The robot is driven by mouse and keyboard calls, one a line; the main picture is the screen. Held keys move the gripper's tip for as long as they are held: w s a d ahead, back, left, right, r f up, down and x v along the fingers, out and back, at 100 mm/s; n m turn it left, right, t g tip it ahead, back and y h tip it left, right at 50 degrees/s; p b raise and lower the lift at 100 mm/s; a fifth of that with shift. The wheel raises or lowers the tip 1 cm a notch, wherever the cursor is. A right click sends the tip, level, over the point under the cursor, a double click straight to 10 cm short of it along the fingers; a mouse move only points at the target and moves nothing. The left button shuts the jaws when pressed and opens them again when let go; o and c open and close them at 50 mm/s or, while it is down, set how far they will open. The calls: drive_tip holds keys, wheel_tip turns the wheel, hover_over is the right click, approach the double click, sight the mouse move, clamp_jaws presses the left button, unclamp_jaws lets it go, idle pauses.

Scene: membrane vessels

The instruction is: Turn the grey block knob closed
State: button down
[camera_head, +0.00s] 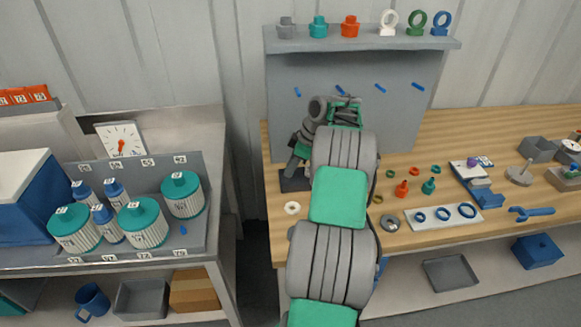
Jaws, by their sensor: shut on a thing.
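My arm reaches up over the wooden bench, and its wrist bends down to the left in front of the grey back panel. My gripper (291,170) points down at a dark grey block (296,185) on the bench's left end. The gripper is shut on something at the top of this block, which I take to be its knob. The fingers and wrist cover the knob, so its angle cannot be made out. The block stands flat on the bench.
A white ring (292,208) lies just in front of the block. Fittings stand on the shelf (370,44) above. Orange and teal fittings and a ring plate (443,229) lie to the right. A left-hand rack holds teal-capped vessels (182,194).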

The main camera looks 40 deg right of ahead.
drive_tip(key=m+h+b, duration=0.1)
drive_tip(key=m+b, duration=0.2)
drive_tip(key=b, duration=0.1)
drive_tip(key=shift+a+f+t, duration=0.1)
drive_tip(key=shift+f+t, duration=0.05)
drive_tip(key=shift+t, duration=0.25)
drive_tip(key=m+h+b, duration=0.1)
drive_tip(key=m, duration=0.1)
drive_tip(key=m+b, duration=0.2)
drive_tip(key=m, duration=0.1)
drive_tip(key=shift+a+h, duration=0.1)
drive_tip(key=shift+h, duration=0.3)
drive_tip(key=m+h+b, duration=0.1)
drive_tip(key=m+b, duration=0.1)
drive_tip(key=m, duration=0.2)
drive_tip(key=shift+a+h, duration=0.1)
drive_tip(key=shift+h, duration=0.3)
drive_tip(key=shift+w+r+m+g+h, duration=0.1)
drive_tip(key=shift+m+g+h, duration=0.2)
drive_tip(key=shift+m, duration=0.8)
drive_tip(key=shift+r+m+g+h, duration=0.1)
drive_tip(key=shift+m+g+h, duration=0.2)
drive_tip(key=shift+m, duration=0.8)
drive_tip(key=c, duration=1.1)
unclamp_jaws()
drive_tip(key=shift+a, duration=0.1)
